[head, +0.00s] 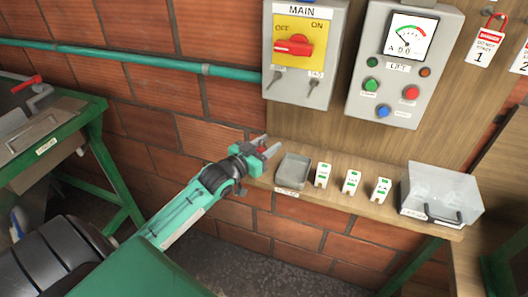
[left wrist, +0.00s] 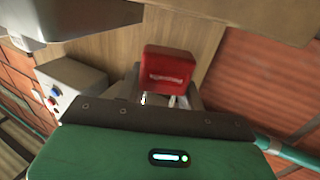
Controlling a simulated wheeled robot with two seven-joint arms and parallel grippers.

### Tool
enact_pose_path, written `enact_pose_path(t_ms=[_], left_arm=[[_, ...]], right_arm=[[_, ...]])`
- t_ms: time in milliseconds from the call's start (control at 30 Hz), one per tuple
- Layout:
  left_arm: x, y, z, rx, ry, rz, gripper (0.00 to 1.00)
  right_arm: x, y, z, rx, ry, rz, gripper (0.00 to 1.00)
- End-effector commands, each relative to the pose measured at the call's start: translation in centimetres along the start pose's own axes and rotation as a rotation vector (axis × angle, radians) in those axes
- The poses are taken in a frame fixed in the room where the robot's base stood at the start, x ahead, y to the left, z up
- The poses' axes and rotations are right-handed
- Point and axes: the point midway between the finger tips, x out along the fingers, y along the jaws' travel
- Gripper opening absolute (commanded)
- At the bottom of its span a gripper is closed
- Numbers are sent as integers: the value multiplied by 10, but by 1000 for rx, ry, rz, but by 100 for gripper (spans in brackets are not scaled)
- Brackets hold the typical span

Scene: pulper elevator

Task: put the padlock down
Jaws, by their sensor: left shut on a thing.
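My left gripper (head: 268,151) is shut on the red padlock, just left of and a little above a small grey tray (head: 293,171) on the wooden shelf. In the left wrist view the padlock (left wrist: 169,76) shows as a red block with a pale label, held between the fingers (left wrist: 165,100). The shackle cannot be made out clearly. My right gripper is not in view.
Several white-and-green blocks (head: 352,182) stand on the shelf (head: 390,213), with a clear box (head: 442,190) at its right end. Above are the MAIN switch box (head: 304,75) and a meter panel (head: 405,80). A red-and-white tag (head: 486,46) hangs at right. A green bench (head: 92,112) stands left.

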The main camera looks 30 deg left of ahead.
Motion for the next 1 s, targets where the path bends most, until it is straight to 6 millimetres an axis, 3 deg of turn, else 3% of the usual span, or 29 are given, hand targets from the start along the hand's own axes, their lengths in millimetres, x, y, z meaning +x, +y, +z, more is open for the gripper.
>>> enact_pose_path(t_ms=[200, 600, 633, 700, 1000], left_arm=[[0, 0, 28, -1, -2, -1, 13], [0, 0, 34, 0, -2, 0, 13], [0, 0, 33, 0, -2, 0, 44], [0, 0, 33, 0, -2, 0, 57], [0, 0, 32, 0, -1, 0, 60]], right_arm=[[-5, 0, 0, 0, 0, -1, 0], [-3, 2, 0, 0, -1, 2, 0], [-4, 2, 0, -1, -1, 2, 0], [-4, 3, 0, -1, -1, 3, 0], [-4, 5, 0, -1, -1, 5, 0]])
